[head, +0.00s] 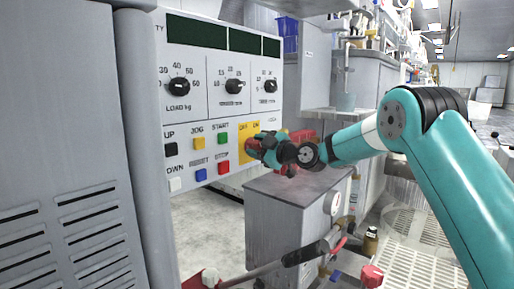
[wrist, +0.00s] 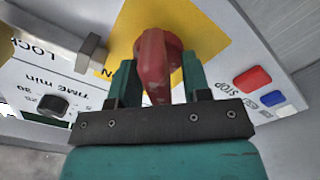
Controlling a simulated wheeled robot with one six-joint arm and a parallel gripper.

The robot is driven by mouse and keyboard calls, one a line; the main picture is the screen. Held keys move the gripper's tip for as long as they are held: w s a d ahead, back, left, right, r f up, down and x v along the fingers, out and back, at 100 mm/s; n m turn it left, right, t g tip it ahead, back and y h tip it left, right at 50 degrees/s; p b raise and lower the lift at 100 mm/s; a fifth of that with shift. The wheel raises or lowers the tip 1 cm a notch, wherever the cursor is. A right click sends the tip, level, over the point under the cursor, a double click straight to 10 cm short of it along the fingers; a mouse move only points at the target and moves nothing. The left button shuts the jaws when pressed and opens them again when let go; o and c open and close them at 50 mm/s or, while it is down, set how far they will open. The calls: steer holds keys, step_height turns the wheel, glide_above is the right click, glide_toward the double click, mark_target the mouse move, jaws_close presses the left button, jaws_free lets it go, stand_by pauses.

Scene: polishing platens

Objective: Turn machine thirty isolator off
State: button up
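The red isolator handle (wrist: 159,55) stands on a yellow plate (wrist: 207,32) in the wrist view, its long side roughly up and down in the picture. In the head view the yellow plate (head: 243,155), lettered OFF and ON, sits at the lower right of the grey machine panel. My gripper (wrist: 160,75) straddles the handle, one teal finger on each side. The fingertips appear to touch its sides, so it looks shut on the handle. In the head view my gripper (head: 259,147) is against the plate and hides most of the handle.
Beside the plate are a green START button (head: 222,138), a red STOP button (head: 223,167) and a blue RESET button (head: 201,175). Black dials (head: 234,87) sit above. A grey latch (wrist: 91,53) juts out near my left finger in the wrist view.

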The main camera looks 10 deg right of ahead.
steer(key=p+v, duration=0.3)
steer(key=v, duration=1.4)
steer(key=shift+s, duration=0.2)
steer(key=shift+r, duration=0.1)
steer(key=s+a+r+m+g+p, duration=0.1)
steer(key=s+a+r+g+p, duration=0.25)
steer(key=s+a, duration=0.3)
steer(key=s+a+r+g+p, duration=0.35)
steer(key=s+a+g, duration=0.2)
steer(key=a, duration=0.25)
steer(key=s+r+m+g+h+p, duration=0.1)
steer(key=s+m+g+h+p, duration=0.25)
steer(key=s, duration=0.85)
steer(key=s+r+m+g+h+p, duration=0.25)
steer(key=s+m+p, duration=0.25)
steer(key=s, duration=0.8)
step_height(320, 180, up, 37)
steer(key=w+p, duration=0.1)
steer(key=p, duration=3.6)
steer(key=shift+d+f, duration=0.2)
steer(key=shift+d, duration=0.15)
steer(key=shift+w, duration=0.15)
